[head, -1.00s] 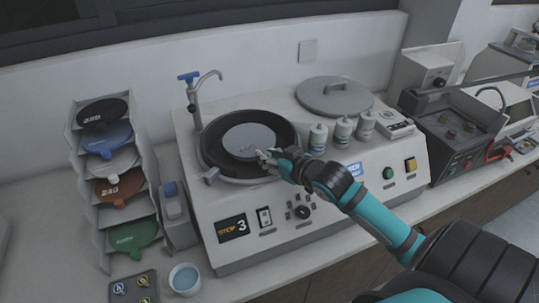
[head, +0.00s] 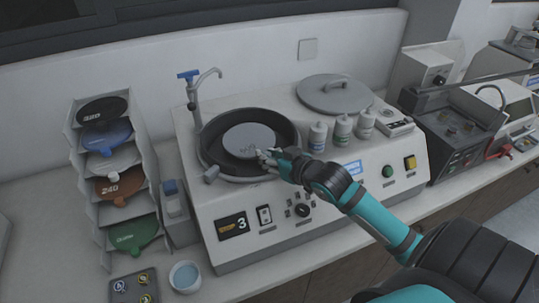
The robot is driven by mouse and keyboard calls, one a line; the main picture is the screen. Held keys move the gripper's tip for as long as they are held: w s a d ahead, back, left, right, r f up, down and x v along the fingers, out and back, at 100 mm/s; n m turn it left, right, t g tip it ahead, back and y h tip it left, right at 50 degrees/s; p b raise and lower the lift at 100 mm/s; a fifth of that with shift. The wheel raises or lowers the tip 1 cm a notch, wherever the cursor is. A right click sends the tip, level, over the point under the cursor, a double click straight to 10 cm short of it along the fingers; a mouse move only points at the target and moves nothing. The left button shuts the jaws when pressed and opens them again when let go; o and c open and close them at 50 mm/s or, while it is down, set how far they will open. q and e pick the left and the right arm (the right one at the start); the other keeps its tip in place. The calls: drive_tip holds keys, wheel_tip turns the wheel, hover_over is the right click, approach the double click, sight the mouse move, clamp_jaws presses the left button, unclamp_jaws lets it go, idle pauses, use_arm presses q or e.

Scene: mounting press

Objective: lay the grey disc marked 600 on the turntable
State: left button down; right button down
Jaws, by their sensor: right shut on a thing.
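The grey disc (head: 245,138) is over the turntable, inside the dark round bowl (head: 212,155) of the grinder. It looks roughly level, with a faint marking near its right edge that is too small to read. My right gripper (head: 265,154) reaches over the bowl's front right rim and is shut on the disc's right edge. I cannot tell whether the disc touches the turntable, since it hides the surface beneath. My left gripper is not in view.
A rack (head: 148,170) with several coloured discs stands left of the machine. A tap (head: 195,95) rises behind the bowl. Several bottles (head: 342,132) and a round lid (head: 335,97) are at the right. A cup (head: 185,277) and small tray (head: 127,287) are in front left.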

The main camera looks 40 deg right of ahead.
drive_tip(key=c, duration=1)
unclamp_jaws()
drive_tip(key=shift+c, duration=0.2)
drive_tip(key=v, duration=1.2)
